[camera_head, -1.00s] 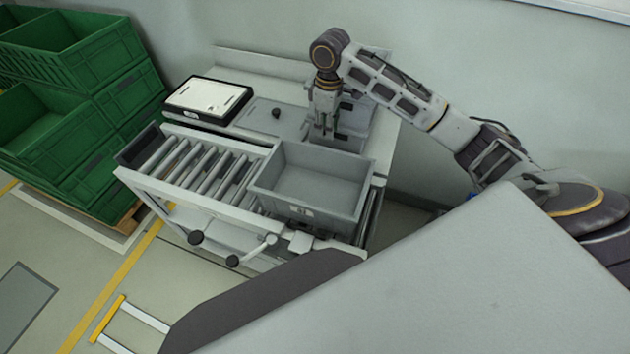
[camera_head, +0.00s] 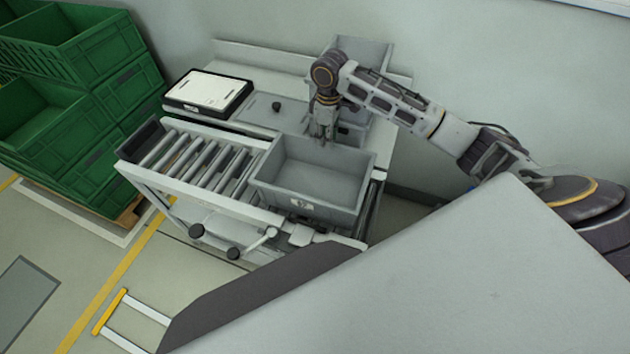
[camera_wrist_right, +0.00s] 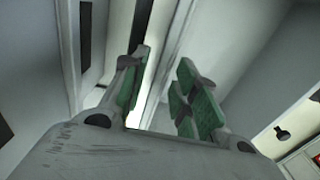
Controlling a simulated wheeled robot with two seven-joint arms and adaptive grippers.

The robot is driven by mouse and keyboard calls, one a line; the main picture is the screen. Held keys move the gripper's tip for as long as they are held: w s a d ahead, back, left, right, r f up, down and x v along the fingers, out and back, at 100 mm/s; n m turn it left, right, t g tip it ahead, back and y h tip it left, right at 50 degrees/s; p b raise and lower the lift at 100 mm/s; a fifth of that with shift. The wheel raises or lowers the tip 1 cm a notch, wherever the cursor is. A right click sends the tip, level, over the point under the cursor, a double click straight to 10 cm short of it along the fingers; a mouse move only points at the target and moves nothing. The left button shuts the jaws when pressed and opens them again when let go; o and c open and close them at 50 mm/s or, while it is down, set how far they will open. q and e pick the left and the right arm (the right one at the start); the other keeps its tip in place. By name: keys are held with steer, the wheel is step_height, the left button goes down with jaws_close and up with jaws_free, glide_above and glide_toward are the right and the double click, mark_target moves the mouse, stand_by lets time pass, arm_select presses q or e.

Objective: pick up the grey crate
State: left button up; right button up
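The grey crate (camera_head: 310,206) sits upright on the right end of the roller conveyor, empty inside, with a small white label on its near wall. My right gripper (camera_head: 321,138) points down at the crate's far rim. In the right wrist view, my right gripper (camera_wrist_right: 160,98) shows its green-padded fingers spread apart. A pale surface shows between them. I cannot tell whether the far wall stands between the fingers or whether they touch it. My left gripper is not in view.
Behind the crate is a bench with a black-and-white device (camera_head: 208,93) and more grey bins (camera_head: 362,48) by the wall. Green crates (camera_head: 75,130) are stacked at left. The conveyor rollers (camera_head: 195,165) left of the crate are clear.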

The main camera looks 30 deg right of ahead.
mark_target(325, 168)
steer(key=shift+f, duration=1.1)
steer(key=shift+f, duration=0.1)
steer(key=shift+s+a+f, duration=0.1)
steer(key=shift+s+f, duration=0.1)
steer(key=shift+f, duration=0.75)
steer(key=shift+s+a+f, duration=0.1)
steer(key=shift+s+f, duration=0.1)
steer(key=shift+f, duration=1.35)
jaws_close()
